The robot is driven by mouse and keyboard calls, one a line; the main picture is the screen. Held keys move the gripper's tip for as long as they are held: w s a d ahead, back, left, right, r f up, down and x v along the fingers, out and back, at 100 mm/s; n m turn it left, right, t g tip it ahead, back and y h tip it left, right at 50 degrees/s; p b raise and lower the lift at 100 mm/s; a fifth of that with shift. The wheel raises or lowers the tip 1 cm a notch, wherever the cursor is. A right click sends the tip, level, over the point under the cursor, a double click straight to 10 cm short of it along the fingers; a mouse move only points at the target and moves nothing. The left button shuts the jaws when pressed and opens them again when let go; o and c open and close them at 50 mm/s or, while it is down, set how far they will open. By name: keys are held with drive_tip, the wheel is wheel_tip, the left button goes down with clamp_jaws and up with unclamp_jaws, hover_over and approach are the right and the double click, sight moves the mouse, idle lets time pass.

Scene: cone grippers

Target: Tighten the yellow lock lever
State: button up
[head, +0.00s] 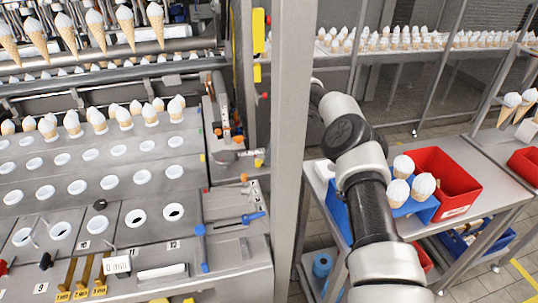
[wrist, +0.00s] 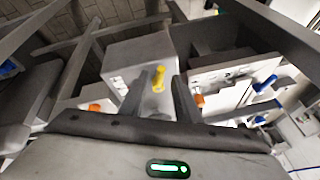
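The yellow lock lever (wrist: 159,77) shows in the wrist view as a short upright yellow handle against a grey metal box. My gripper (wrist: 157,92) is open, with its two dark fingers apart on either side of the lever in the picture. The lever appears beyond or between the fingertips; I cannot tell how deep it lies, and no contact is visible. In the head view my arm reaches up and behind the vertical post, and the gripper is hidden. I cannot tell for sure which yellow part there is the lever.
The wrist view shows a blue lever (wrist: 265,85) and orange handles (wrist: 198,99) beside the box. In the head view a grey post (head: 291,150) stands between the cone machine (head: 110,190) and my arm. A cart with a red bin (head: 445,180) and upright cones is close to my arm.

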drive_tip(key=s+p+v, duration=0.1)
drive_tip(key=p+v, duration=0.2)
drive_tip(key=v, duration=0.4)
drive_tip(key=shift+w, duration=0.5)
